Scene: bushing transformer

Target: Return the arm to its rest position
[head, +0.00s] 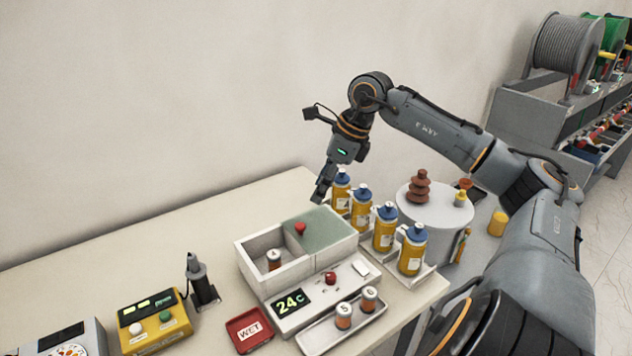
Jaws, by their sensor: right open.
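My right arm (440,130) comes in from the right, bends at a high elbow and points its gripper down over the bench. My right gripper (321,192) is open, with nothing seen between its fingers. It hangs behind the white box (262,284), beside the leftmost yellow bottle with a blue cap (341,192). I cannot tell whether it touches that bottle. My left gripper is not in view.
Several yellow bottles stand in a row. A round grey table (430,212) bears a brown insulator (419,187). A small tray (318,335) with two little jars, a red WET tray (247,332) and a yellow button box (155,320) line the front. The bench's back left (150,240) is clear.

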